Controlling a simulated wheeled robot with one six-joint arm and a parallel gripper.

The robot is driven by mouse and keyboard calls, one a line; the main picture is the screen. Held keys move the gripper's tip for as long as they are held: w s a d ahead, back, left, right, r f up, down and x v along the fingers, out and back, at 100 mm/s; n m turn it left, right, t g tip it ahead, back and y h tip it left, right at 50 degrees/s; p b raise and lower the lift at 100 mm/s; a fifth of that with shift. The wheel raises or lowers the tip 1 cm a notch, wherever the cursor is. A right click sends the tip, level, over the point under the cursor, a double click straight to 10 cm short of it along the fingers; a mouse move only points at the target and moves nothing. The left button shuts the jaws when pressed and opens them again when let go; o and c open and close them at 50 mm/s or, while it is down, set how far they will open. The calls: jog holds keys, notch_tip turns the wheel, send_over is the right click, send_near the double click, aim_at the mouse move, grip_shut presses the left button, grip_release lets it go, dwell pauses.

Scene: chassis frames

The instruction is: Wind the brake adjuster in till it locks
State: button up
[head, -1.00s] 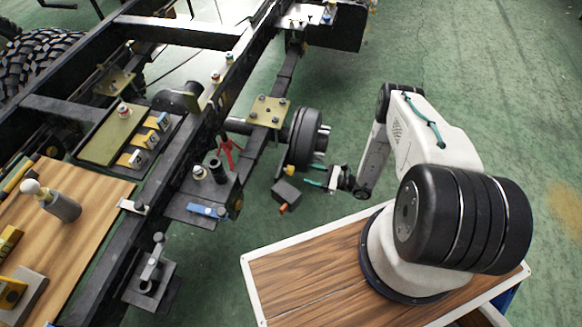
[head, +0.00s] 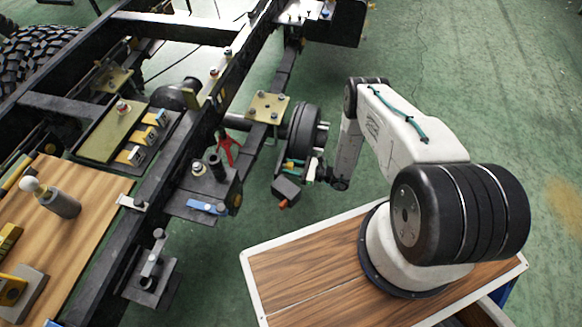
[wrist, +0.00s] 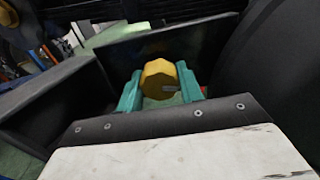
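The brake adjuster appears to be the yellow faceted knob (wrist: 158,78) with a pale mark on its face, in the wrist view. My gripper (wrist: 160,82) has its two teal fingers on either side of this knob. The knob nearly fills the space between them, and I cannot tell whether the fingers press on it.
A dark grey block with an orange tip (head: 286,190) sits just below my gripper. A brass plate (head: 268,107) lies on the axle left of the drum. The black chassis rail (head: 170,180) runs along the left. Green floor (head: 480,90) is clear to the right.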

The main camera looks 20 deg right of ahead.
jog(key=c, duration=0.3)
jog(key=m, duration=0.6)
jog(key=shift+m, duration=0.3)
jog(key=m, duration=0.4)
jog(key=shift+d, duration=0.1)
jog(key=shift+m, duration=2.1)
jog(key=o, duration=1)
